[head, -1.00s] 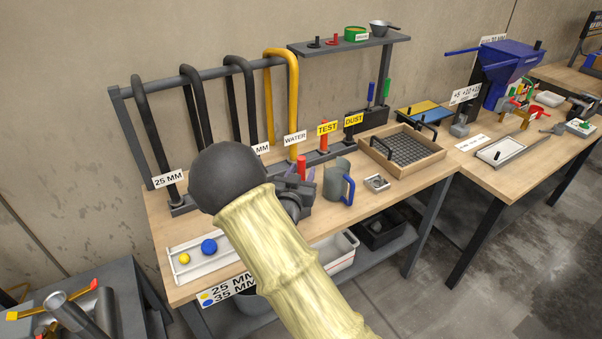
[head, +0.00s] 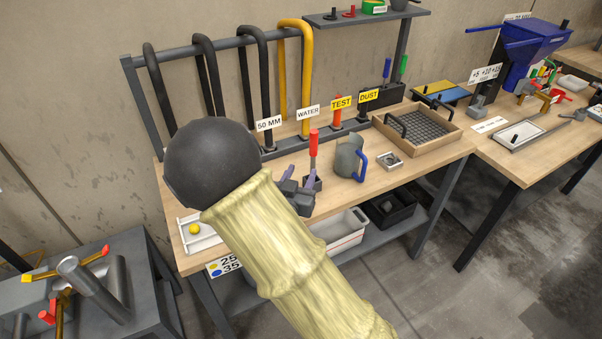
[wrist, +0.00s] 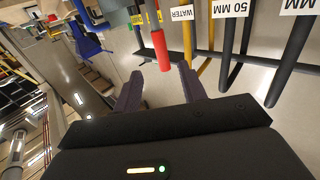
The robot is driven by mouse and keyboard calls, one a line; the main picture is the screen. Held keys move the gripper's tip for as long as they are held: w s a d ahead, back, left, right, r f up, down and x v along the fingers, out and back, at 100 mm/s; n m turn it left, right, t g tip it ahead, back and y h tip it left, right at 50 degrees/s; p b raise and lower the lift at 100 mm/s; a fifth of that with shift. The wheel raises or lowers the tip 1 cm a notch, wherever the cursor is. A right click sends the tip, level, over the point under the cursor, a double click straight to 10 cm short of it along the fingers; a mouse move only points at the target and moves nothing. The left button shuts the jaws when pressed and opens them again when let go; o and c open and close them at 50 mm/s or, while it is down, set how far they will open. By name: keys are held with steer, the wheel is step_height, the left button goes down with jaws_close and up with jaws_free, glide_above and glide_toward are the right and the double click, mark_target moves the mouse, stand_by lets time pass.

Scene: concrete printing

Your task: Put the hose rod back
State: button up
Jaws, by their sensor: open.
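My gripper (head: 299,181) is beside the lower shaft in the head view, partly hidden by my arm. In the wrist view, which is upside down, my gripper (wrist: 160,72) is open, its dark fingers apart, with the red handle (wrist: 160,47) showing in line with the gap between them. I cannot tell whether the fingers touch it.
A grey jug with blue handle (head: 349,157) stands close to the right. Behind are black hoses (head: 207,80), a yellow hose (head: 306,85) and labelled slots, with a red handle (head: 336,108) at TEST. A tray (head: 199,243) lies front left; a wooden sieve box (head: 440,148) lies right.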

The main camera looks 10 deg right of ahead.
stand_by(0.3)
steer(key=s+d+f+n+g+y, duration=0.1)
steer(key=s+d+f+g+y, duration=0.15)
steer(key=f+g+y, duration=0.35)
steer(key=s+d+r+n+g+y, duration=0.1)
steer(key=s+n+g, duration=0.1)
steer(key=s, duration=0.6)
steer(key=s+d+r+n+g+y, duration=0.1)
steer(key=s+d+r+n+g, duration=0.1)
steer(key=s+g, duration=0.3)
steer(key=s, duration=0.3)
steer(key=shift+s, duration=0.2)
steer(key=shift+r, duration=0.15)
